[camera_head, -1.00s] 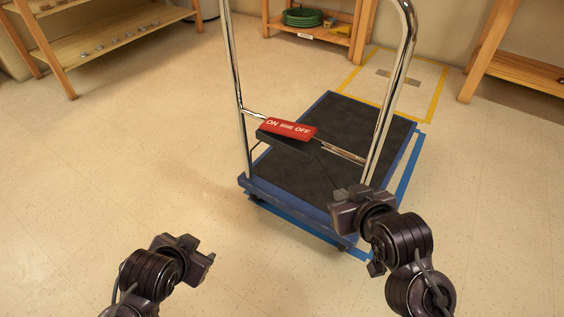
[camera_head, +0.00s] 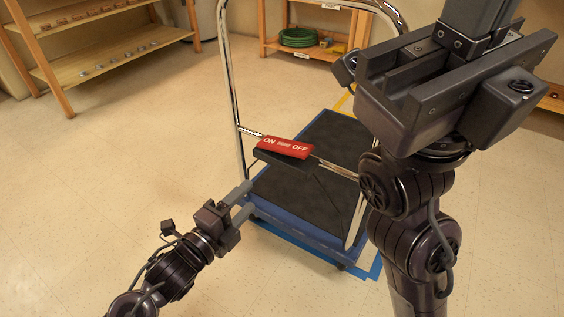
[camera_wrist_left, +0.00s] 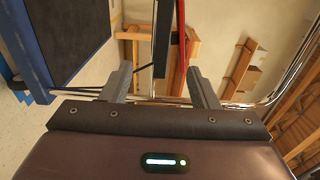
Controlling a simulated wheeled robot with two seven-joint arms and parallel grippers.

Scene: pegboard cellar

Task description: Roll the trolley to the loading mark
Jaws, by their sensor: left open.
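The trolley (camera_head: 318,165) has a blue-edged deck with a dark mat and a tall chrome push handle (camera_head: 229,80). A red ON/OFF plate (camera_head: 285,148) sits on its crossbar. My left gripper (camera_head: 250,199) is open and empty, with its fingers by the deck's near left corner in the picture; contact cannot be told. In the left wrist view its fingers (camera_wrist_left: 162,80) are apart, with the deck (camera_wrist_left: 35,45) at left. My right gripper (camera_head: 482,18) is raised close to the camera, covering part of the handle; its tips are out of frame. A yellow floor outline (camera_head: 344,100) shows beyond the trolley, mostly hidden.
Blue tape (camera_head: 290,238) marks the floor around the trolley. A wooden shelf (camera_head: 105,55) stands at left, and another shelf with a green hose (camera_head: 298,37) stands at the back. The floor at left is clear.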

